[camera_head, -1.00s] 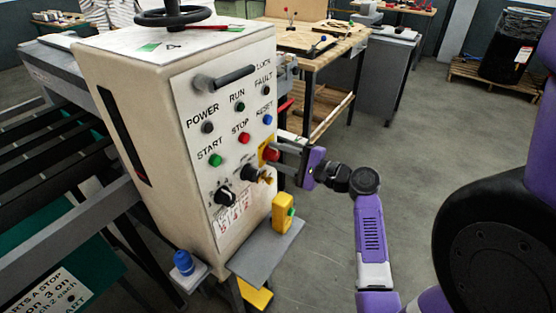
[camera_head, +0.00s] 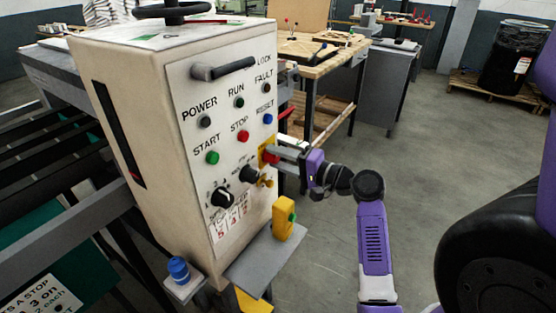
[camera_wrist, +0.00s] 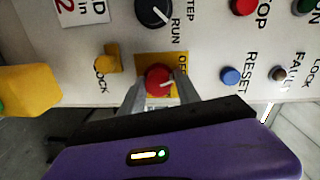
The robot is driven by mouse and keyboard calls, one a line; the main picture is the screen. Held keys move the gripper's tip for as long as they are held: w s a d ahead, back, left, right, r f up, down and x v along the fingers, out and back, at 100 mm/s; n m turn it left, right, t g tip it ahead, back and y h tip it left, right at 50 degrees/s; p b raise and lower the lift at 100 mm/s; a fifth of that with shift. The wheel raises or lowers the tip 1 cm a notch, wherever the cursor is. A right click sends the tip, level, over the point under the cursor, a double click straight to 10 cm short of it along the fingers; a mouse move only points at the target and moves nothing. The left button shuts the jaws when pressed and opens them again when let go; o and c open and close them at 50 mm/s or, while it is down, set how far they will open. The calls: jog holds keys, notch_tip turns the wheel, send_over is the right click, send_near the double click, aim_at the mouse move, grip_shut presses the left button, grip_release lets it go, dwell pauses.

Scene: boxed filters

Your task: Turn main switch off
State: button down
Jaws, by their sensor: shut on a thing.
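The main switch is a red knob on a yellow plate at the right edge of the cabinet's panel (camera_head: 188,135). In the wrist view the red knob (camera_wrist: 158,78) sits between my gripper's two fingers, with "OFF" printed on the yellow plate (camera_wrist: 176,64) beside it. My gripper (camera_head: 277,155) reaches in from the right and is shut on the red knob. In the wrist view my gripper (camera_wrist: 158,92) has a finger on each side of the knob. The fingers partly hide the knob in the head view.
Near the switch are a black selector knob (camera_head: 249,174), a brass lock (camera_wrist: 107,60) and a blue RESET button (camera_wrist: 231,76). A yellow box with a green button (camera_head: 284,218) stands on a grey shelf (camera_head: 262,256) below.

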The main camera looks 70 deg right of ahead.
jog(key=shift+a+f, duration=0.15)
jog(key=shift+f, duration=0.4)
jog(key=c, duration=1)
grip_release()
jog(key=shift+o, duration=0.2)
jog(key=shift+r, duration=0.2)
jog(key=shift+r, duration=0.1)
jog(key=v, duration=0.7)
jog(key=shift+s+b, duration=0.35)
jog(key=shift+b, duration=0.05)
